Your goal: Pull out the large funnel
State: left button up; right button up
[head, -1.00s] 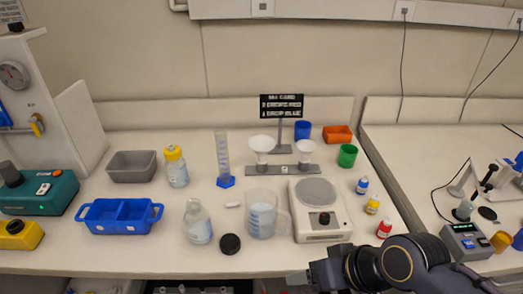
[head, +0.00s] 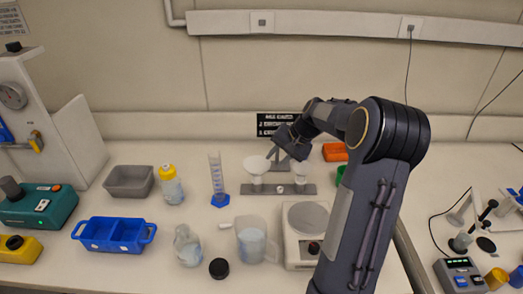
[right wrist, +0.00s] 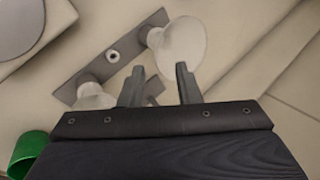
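The large white funnel (head: 255,166) sits in the left hole of a grey funnel rack (head: 277,188) at the back of the bench. It also shows in the right wrist view (right wrist: 180,45). A smaller white funnel (head: 301,171) sits at the rack's right end and shows in the right wrist view (right wrist: 92,95). My right gripper (head: 276,156) is above the rack, just right of the large funnel's rim. In the right wrist view its two fingers (right wrist: 160,83) are apart, with no funnel between them. I cannot tell if a fingertip touches the rim. My left gripper is out of view.
A black sign (head: 270,123) stands behind the rack, partly hidden by my arm. A blue graduated cylinder (head: 217,180) stands to the left. A beaker (head: 252,243) and a balance (head: 304,250) are in front. A green cup (right wrist: 30,150) is near my right wrist.

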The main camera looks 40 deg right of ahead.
aim_at(265, 170)
jog(key=shift+w+a+f, duration=0.1)
jog(key=shift+w+f, duration=0.1)
jog(key=shift+f, duration=0.1)
jog(key=shift+p+x, duration=0.85)
jog(key=shift+x, duration=2.65)
grip_shut()
jog(key=shift+r, duration=0.1)
jog(key=shift+r, duration=0.45)
jog(key=shift+r+p, duration=0.2)
jog(key=shift+p, duration=0.15)
jog(key=shift+r, duration=0.35)
jog(key=shift+r, duration=0.1)
